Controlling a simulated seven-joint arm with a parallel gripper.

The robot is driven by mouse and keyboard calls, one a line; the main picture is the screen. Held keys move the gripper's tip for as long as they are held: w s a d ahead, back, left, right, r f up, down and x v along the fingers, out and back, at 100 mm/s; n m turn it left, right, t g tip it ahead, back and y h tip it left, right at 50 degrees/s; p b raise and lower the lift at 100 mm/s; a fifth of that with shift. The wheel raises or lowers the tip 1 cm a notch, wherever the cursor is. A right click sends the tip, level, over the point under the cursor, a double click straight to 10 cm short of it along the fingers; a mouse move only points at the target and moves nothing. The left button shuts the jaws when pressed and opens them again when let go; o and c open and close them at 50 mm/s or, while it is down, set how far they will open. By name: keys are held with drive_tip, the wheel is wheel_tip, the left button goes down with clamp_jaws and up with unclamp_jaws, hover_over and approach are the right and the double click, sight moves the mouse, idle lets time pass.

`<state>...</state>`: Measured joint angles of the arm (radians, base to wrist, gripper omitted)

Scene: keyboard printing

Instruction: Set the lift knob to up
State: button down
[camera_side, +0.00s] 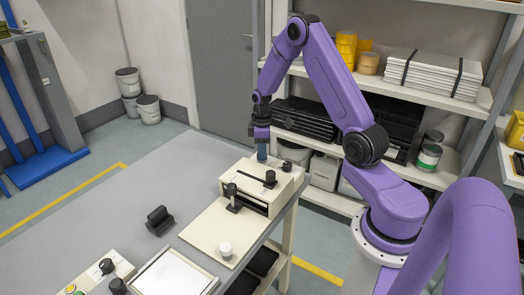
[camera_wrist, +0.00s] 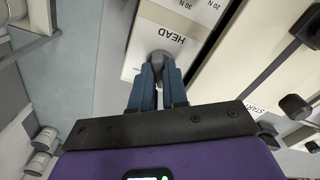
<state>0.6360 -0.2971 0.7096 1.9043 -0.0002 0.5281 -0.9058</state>
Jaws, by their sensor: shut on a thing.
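My gripper (camera_wrist: 162,72) points down in the wrist view, its blue-grey fingers closed on a grey rounded knob (camera_wrist: 163,56) on a cream panel (camera_wrist: 143,57). Printing beside this knob reads "HEAD", "30 N" and "20 N". The fingers hide part of the knob. In the side view my gripper (camera_side: 262,153) is at the far end of the cream printing machine (camera_side: 247,189), and the held knob is hidden there. No legible label marks a lift knob. A dark knob (camera_side: 106,265) sits on the control box (camera_side: 88,277) at the lower left.
Dark knobs (camera_side: 287,166) and (camera_side: 231,191) stand on the machine. A black handled block (camera_side: 158,220) and a framed white sheet (camera_side: 175,275) lie on the grey table (camera_side: 100,215). The table's left part is clear.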

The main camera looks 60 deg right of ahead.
drive_tip(key=shift+n, duration=1.1)
drive_tip(key=c, duration=1.1)
unclamp_jaws()
drive_tip(key=shift+c, duration=0.2)
drive_tip(key=shift+r, duration=0.1)
wheel_tip(320, 180, up, 17)
drive_tip(key=shift+r, duration=0.15)
